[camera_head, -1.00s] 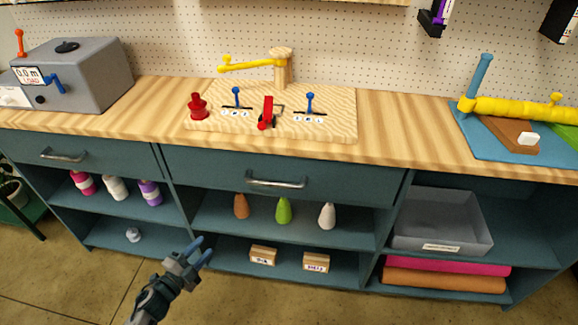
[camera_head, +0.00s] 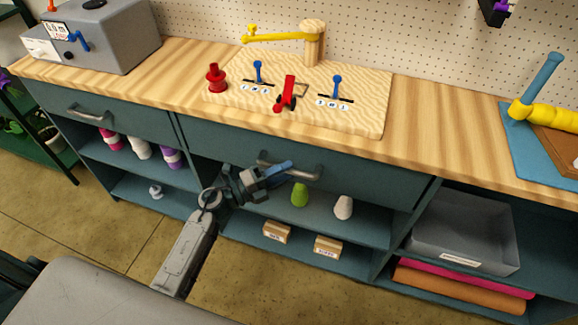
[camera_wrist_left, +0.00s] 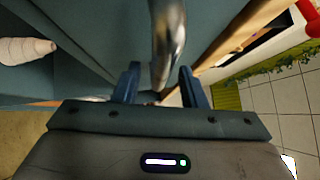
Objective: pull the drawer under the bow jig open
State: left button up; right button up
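The bow jig (camera_head: 350,103) is a pale wooden board with a post, a yellow arm, blue levers and red parts on the worktop. The teal drawer (camera_head: 375,185) under it is shut. Its metal bar handle (camera_head: 309,174) is partly hidden behind my left gripper (camera_head: 282,171). In the left wrist view the handle (camera_wrist_left: 166,40) runs between the two blue fingers of my left gripper (camera_wrist_left: 160,85), which are open with a gap visible on each side. My right gripper is not in view.
A second drawer (camera_head: 120,117) with its own handle is shut at the left. Open shelves below hold bottles, a green vase (camera_head: 299,195), a white vase (camera_head: 343,207) and small boxes. A grey bin (camera_head: 465,235) sits at the right. The floor in front is clear.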

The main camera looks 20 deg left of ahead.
pick_arm(q)
jog(key=shift+x, duration=0.9)
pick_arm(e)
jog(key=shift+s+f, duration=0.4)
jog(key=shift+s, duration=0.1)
pick_arm(q)
jog(key=shift+c, duration=0.5)
grip_shut()
